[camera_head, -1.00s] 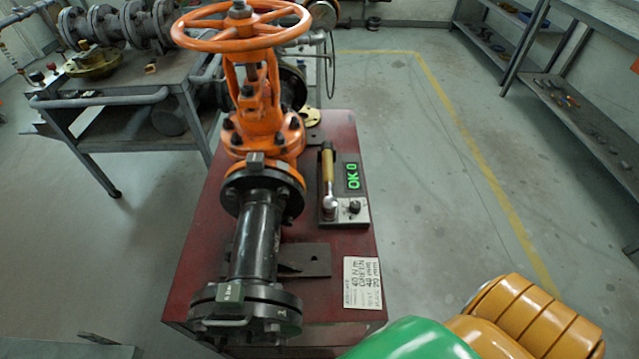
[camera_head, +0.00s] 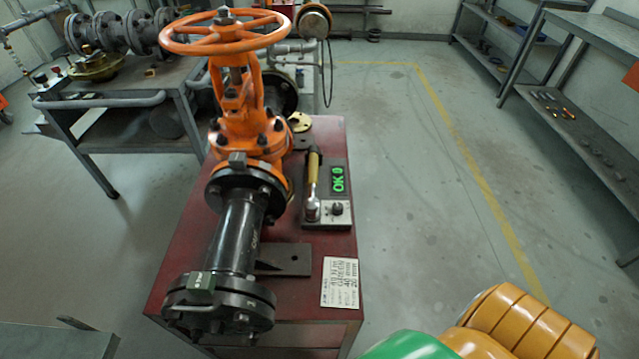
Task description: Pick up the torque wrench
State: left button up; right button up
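The torque wrench (camera_head: 313,183) has a yellow handle and a silver head. It rests on a small tester with a green "OK 0" display (camera_head: 339,179) and a knob, on top of the red cabinet (camera_head: 210,230). The orange gate valve (camera_head: 240,110) with its handwheel (camera_head: 228,32) and black pipe stands just left of the wrench. Neither gripper shows. Green and orange parts of my own arm are at the bottom right, well away from the wrench.
A white printed card (camera_head: 340,283) lies at the cabinet's front right. A grey workbench (camera_head: 120,105) with flanged valves stands at the left, and shelves (camera_head: 590,140) with small tools at the right. Open floor (camera_head: 410,180) lies right of the cabinet.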

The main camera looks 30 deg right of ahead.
aim_at(312, 206)
jog(key=k+l+u, duration=0.25)
jog(key=k+l, duration=0.15)
jog(key=l, duration=0.2)
jog(key=k+l+u, duration=0.3)
jog(key=k+l, duration=0.15)
jog(key=l+u, duration=0.25)
jog(key=l, duration=0.75)
jog(key=l+u, duration=0.3)
jog(key=l, duration=0.65)
jog(key=i+l, duration=0.05)
